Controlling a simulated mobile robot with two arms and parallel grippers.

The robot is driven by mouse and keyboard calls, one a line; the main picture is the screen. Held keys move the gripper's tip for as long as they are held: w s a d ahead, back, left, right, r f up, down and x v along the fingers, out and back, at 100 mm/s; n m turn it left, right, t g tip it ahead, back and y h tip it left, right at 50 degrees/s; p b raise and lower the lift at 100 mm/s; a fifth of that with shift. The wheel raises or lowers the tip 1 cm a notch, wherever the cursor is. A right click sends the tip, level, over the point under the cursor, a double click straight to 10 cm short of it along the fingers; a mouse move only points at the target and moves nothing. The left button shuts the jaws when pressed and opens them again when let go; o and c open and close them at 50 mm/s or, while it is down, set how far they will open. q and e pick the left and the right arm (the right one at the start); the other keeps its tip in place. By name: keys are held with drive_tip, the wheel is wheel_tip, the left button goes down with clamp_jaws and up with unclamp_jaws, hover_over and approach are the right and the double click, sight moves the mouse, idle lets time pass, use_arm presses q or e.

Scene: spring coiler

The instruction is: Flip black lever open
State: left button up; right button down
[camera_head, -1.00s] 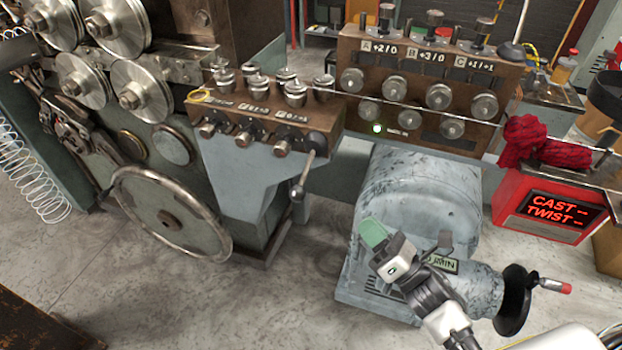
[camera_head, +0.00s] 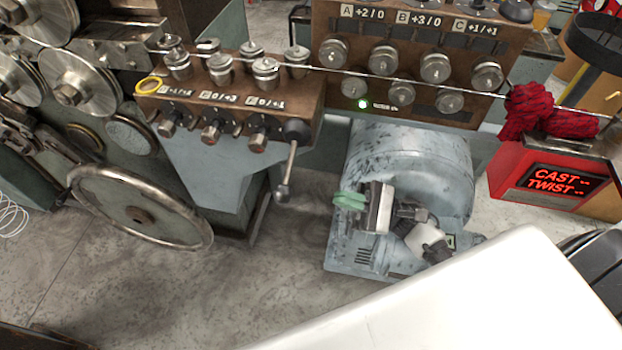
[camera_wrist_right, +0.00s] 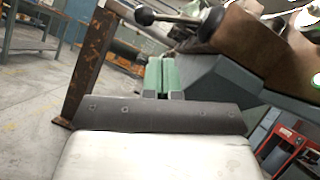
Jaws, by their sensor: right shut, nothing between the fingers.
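The lever (camera_head: 289,165) hangs from a black hub at the right end of the brown block (camera_head: 225,105), its rod pointing down to a dark ball knob. In the right wrist view the lever (camera_wrist_right: 178,19) reaches left from the block, with its black ball at the upper left. My right gripper (camera_head: 349,201) has green fingertips, shut and empty. It is right of and slightly below the ball knob, apart from it, in front of the grey motor housing. The fingertips (camera_wrist_right: 162,75) also show below the lever in the wrist view. My left gripper is not in view.
A large handwheel (camera_head: 140,214) stands at left, with metal rollers above it. A wire runs across the brown block to a second roller block (camera_head: 420,60). The grey motor housing (camera_head: 415,155) is behind my right gripper. A red display box (camera_head: 545,185) stands at right.

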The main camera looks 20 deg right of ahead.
sight(288, 180)
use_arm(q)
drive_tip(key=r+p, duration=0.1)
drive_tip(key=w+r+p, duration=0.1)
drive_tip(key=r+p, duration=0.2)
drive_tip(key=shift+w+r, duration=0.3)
use_arm(e)
drive_tip(key=x, duration=0.9)
drive_tip(key=shift+a+r, duration=0.2)
drive_tip(key=shift+a, duration=0.15)
